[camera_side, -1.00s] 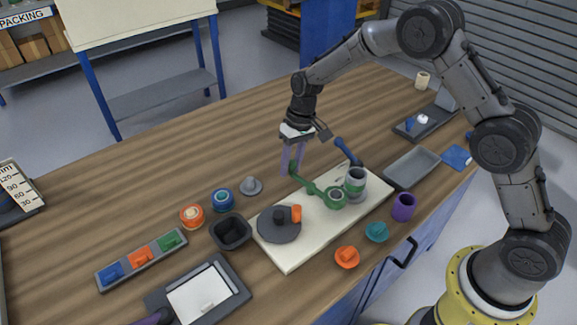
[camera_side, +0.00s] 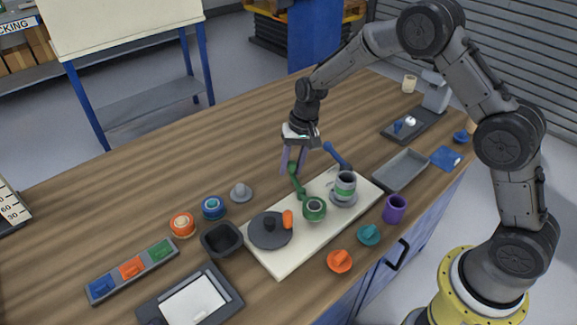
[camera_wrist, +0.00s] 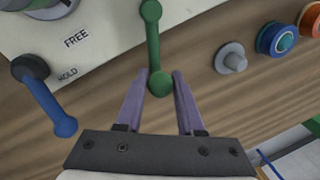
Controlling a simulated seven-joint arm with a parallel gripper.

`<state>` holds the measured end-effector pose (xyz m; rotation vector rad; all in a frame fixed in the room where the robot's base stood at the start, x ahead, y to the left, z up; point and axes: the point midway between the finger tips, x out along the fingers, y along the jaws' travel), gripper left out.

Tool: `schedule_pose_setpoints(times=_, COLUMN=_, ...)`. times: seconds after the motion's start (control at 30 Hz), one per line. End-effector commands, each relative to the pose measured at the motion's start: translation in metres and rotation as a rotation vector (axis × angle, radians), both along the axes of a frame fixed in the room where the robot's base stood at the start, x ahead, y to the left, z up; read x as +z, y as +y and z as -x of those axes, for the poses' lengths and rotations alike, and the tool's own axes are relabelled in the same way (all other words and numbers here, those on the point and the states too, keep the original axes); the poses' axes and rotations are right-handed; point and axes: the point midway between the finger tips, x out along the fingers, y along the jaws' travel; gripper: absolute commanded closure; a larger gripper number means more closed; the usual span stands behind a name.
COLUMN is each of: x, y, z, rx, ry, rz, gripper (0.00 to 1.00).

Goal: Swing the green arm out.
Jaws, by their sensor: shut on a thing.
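The green arm (camera_side: 298,184) runs from its round green pivot (camera_side: 314,208) on the cream board toward the far edge, ending in a knob. In the wrist view, the green arm (camera_wrist: 152,42) reaches down from the top, with its knob (camera_wrist: 160,83) between my two purple fingers. My gripper (camera_side: 291,168) is shut on the knob end; it also shows in the wrist view (camera_wrist: 160,86). The fingers partly hide the knob in the side view.
A blue lever (camera_side: 336,155) stands right of my gripper, by the labels FREE and HOLD. A grey-green roller (camera_side: 345,184) stands right of the pivot. A dark disc (camera_side: 268,232) with an orange peg lies left on the cream board (camera_side: 285,262).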

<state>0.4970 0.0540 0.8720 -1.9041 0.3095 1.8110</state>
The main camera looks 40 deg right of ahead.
Motion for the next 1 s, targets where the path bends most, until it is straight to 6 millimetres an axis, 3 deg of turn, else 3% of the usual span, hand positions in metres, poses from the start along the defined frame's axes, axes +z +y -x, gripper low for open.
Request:
schedule_pose_setpoints(times=0.9, x=0.0021, y=-0.0073, z=0.0017, rx=-0.092, ry=-0.003, rz=0.001, gripper=1.00)
schedule_pose_setpoints(times=0.93, x=0.0020, y=-0.0074, z=0.0018, rx=-0.092, ry=-0.003, rz=0.001, gripper=0.58)
schedule_pose_setpoints(times=1.0, x=0.0017, y=-0.0073, z=0.0018, rx=-0.092, ry=-0.003, rz=0.001, gripper=0.45)
